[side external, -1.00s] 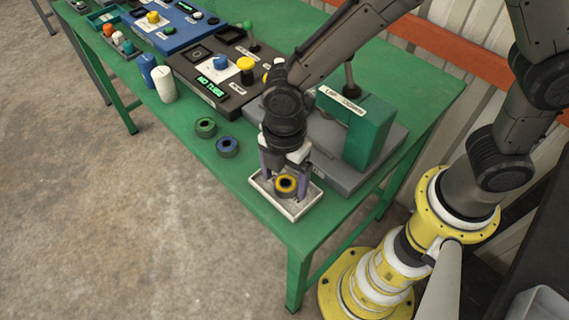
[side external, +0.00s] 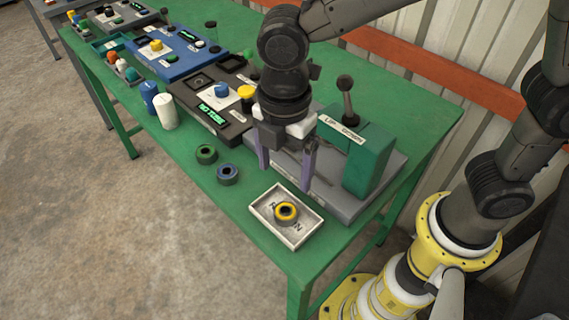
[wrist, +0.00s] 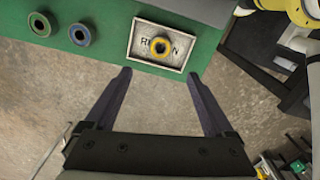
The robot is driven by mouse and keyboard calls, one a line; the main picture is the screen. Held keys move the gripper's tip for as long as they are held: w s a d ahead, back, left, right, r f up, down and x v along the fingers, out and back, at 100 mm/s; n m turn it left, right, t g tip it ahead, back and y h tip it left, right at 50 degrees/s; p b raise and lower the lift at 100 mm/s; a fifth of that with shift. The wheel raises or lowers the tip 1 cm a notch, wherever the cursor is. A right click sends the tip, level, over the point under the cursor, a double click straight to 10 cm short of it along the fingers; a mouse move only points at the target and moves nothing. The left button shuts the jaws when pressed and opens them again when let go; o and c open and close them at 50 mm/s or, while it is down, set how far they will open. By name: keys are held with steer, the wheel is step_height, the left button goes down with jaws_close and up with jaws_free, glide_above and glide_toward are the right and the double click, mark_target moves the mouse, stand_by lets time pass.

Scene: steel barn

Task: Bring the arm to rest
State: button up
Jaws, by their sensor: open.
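My gripper (side external: 286,168) is open and empty, with its two purple fingers pointing down above the green table, behind and above a small white tray (side external: 262,211). A yellow ring with a dark centre (side external: 286,211) lies in the tray, apart from my fingers. In the wrist view my open gripper (wrist: 160,85) shows both fingers with nothing between them. The tray (wrist: 135,42) and the yellow ring (wrist: 160,48) lie beyond the fingertips there.
A green press with a lever (side external: 367,160) stands on a grey base right of my gripper. A green ring (side external: 206,154) and a blue ring (side external: 228,174) lie to the left. A black control panel (side external: 205,92) and white and blue cylinders stand further left. The air above the tray is clear.

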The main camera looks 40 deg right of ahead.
steer(key=s+d+r+m+t+y, duration=0.1)
steer(key=s+d+r+m+t, duration=0.15)
steer(key=d+r+m, duration=0.95)
steer(key=s+d+f+m+t, duration=0.1)
steer(key=s+d+f+m, duration=0.1)
steer(key=s+d+m, duration=0.2)
steer(key=s+d+f+m+t+h, duration=0.1)
steer(key=s+d+f+m+t, duration=0.1)
steer(key=d, duration=0.5)
steer(key=shift+s+f+m, duration=0.75)
steer(key=shift+s+m, duration=0.35)
steer(key=shift+s, duration=0.15)
